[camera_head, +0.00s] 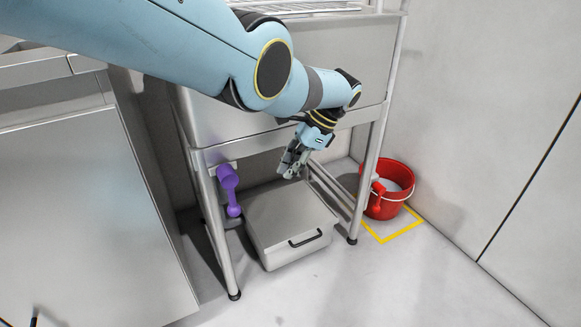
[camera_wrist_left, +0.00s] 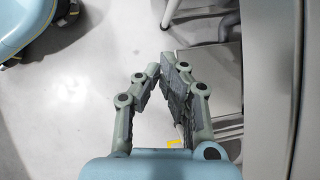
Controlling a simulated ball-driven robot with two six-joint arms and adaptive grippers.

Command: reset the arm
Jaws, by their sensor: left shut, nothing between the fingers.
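My left arm (camera_head: 190,45) reaches in from the upper left in the head view. My left gripper (camera_head: 291,172) hangs in front of the steel rack, above the grey box, pointing down. It is shut and empty. In the left wrist view the gripper (camera_wrist_left: 162,72) shows its two fingers meeting near the tips, with floor and metal legs beyond. My right gripper is not in view.
A steel rack (camera_head: 208,156) with thin legs stands close behind the arm. A grey box (camera_head: 290,222) sits under it, and a purple tool (camera_head: 229,190) hangs at its left. A red bucket (camera_head: 386,204) stands right. A cabinet (camera_head: 80,205) is left. The front floor is clear.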

